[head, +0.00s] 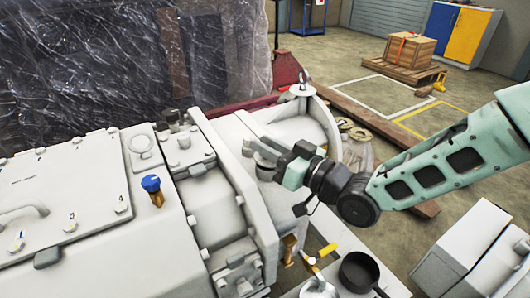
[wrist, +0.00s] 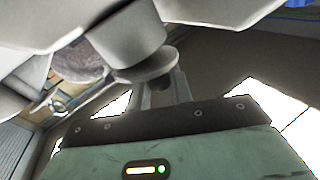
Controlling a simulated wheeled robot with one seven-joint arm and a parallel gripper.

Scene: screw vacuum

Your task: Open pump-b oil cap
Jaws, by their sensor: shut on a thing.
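The pump (head: 80,180) is a large pale grey machine filling the left and middle of the head view. My gripper (head: 259,147) reaches in from the right to the pump's end housing. It is shut on a small round grey cap-like part (head: 265,170), which I take for the oil cap. In the wrist view my fingers (wrist: 164,93) close around the dark part just under a grey disc-shaped rim (wrist: 148,68). A wider grey cylinder (wrist: 125,38) stands against that rim. The fingers partly hide the part, and I cannot read any label.
A blue-topped brass valve (head: 151,184) stands on the pump. A lifting eye (head: 302,84) rises behind my gripper. A black pan (head: 361,271) and a yellow-handled tool (head: 327,250) are at the lower right. Plastic sheeting (head: 120,60) hangs behind. A wooden crate (head: 410,50) stands far back.

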